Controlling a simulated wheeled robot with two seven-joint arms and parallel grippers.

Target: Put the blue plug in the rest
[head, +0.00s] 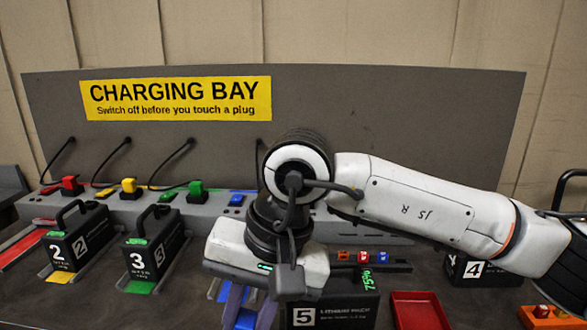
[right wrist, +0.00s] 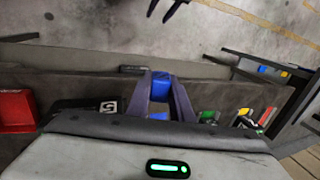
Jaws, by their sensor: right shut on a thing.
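My right gripper (head: 236,312) points down in front of the ledge, left of battery pack 5. In the right wrist view its two violet fingers (right wrist: 161,98) are shut on a blue block, which looks like the blue plug (right wrist: 161,86). More blue shows between the fingers nearer the palm; I cannot tell whether it is the plug or a marking. My right arm hides the ledge's middle.
Battery packs 2 (head: 78,243), 3 (head: 150,250), 5 (head: 335,312) and 4 (head: 485,271) stand on the bench. A red tray (head: 420,310) lies right of pack 5.

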